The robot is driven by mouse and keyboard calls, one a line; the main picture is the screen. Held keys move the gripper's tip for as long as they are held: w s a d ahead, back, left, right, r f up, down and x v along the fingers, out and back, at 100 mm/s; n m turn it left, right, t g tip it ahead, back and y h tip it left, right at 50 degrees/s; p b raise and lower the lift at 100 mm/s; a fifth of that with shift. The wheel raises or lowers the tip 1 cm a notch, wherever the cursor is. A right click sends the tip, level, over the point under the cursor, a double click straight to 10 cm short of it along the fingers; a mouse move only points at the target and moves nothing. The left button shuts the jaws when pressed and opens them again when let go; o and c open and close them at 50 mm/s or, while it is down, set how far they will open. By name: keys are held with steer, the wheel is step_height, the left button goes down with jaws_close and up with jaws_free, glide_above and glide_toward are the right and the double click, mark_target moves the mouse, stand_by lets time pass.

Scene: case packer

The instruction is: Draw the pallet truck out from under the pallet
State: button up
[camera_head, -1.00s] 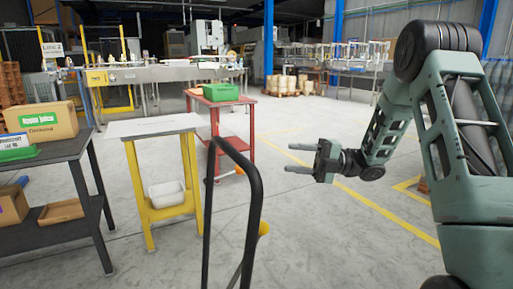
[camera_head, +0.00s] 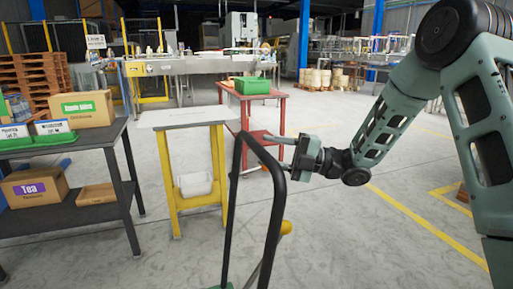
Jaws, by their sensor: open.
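The pallet truck's black loop handle (camera_head: 277,212) stands upright in the lower middle of the view, with a small yellow part (camera_head: 286,227) on its right side. Only a sliver of green body shows at the bottom edge; the forks are out of view. My gripper (camera_head: 280,152) is open and empty, its two fingers pointing left. In the picture the fingers lie over or close to the top right of the handle loop; I cannot tell whether they touch it. The pallet over the truck is not in view.
A yellow-legged table (camera_head: 185,118) and a dark shelf table (camera_head: 97,137) with boxes stand at the left. A red table (camera_head: 262,97) with a green crate (camera_head: 253,85) stands behind the handle. Stacked pallets (camera_head: 30,75) are far left.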

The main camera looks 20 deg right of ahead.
mark_target(256, 148)
steer(key=shift+x, duration=2.05)
jaws_close()
steer(key=d+b, duration=0.2)
steer(key=d, duration=1.2)
steer(key=shift+d+b, duration=0.25)
steer(key=shift+b, duration=0.15)
jaws_free()
steer(key=shift+r, duration=0.15)
steer(key=shift+d, duration=0.1)
